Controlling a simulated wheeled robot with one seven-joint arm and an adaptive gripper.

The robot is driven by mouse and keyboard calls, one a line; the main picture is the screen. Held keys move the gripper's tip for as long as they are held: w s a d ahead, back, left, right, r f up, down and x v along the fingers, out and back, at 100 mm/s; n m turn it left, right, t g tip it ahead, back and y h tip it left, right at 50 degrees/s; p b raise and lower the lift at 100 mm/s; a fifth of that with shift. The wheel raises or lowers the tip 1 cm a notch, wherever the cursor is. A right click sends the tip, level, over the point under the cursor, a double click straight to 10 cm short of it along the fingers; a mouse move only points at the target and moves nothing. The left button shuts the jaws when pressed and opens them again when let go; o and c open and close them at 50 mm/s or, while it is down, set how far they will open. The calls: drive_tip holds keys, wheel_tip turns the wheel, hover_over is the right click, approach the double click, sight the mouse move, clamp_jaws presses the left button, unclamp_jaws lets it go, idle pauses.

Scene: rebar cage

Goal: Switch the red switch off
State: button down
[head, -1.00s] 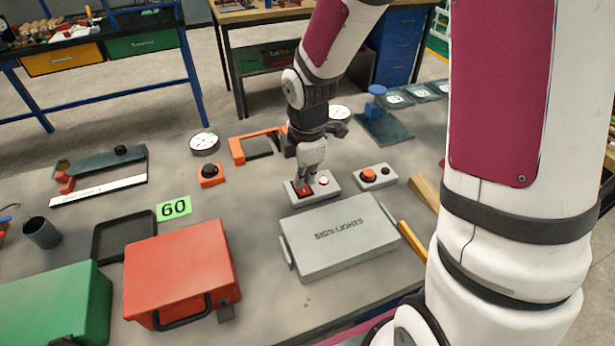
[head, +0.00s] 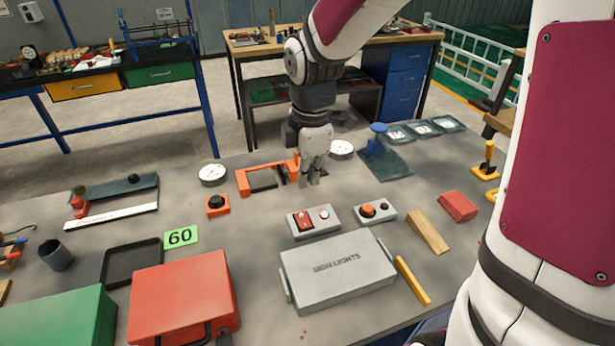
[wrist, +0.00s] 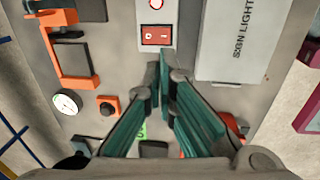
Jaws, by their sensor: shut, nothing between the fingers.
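The red rocker switch (head: 304,221) sits on the left part of a small grey box (head: 318,234) on the table. A round pale button or lamp with a red rim (head: 324,214) is beside it on the same box. The switch also shows in the wrist view (wrist: 156,35), just beyond my fingertips. I cannot tell which side of the rocker is pressed. My gripper (head: 309,183) is shut and empty, pointing down. It is raised behind the switch box in the head view, apart from the switch. Its closed fingers show in the wrist view (wrist: 160,68).
A grey "SIGN LIGHTS" box (head: 338,270) lies in front of the switch. A grey box with an orange button (head: 367,210) stands to its right. An orange frame (head: 265,177) and an orange-based black button (head: 217,204) lie to the left. A wooden wedge (head: 428,232) is further right.

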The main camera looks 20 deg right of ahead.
sight(303, 216)
drive_tip(key=shift+w+d+r+p, duration=0.1)
drive_tip(key=shift+w+r+p, duration=0.2)
drive_tip(key=shift+w, duration=0.4)
drive_tip(key=shift+f, duration=0.2)
drive_tip(key=f, duration=0.4)
drive_tip(key=w+f, duration=0.1)
drive_tip(key=f, duration=0.4)
drive_tip(key=f+b, duration=0.1)
drive_tip(key=f, duration=0.3)
drive_tip(key=shift+w+f, duration=0.2)
drive_tip(key=shift+w, duration=0.1)
drive_tip(key=shift+f, duration=0.15)
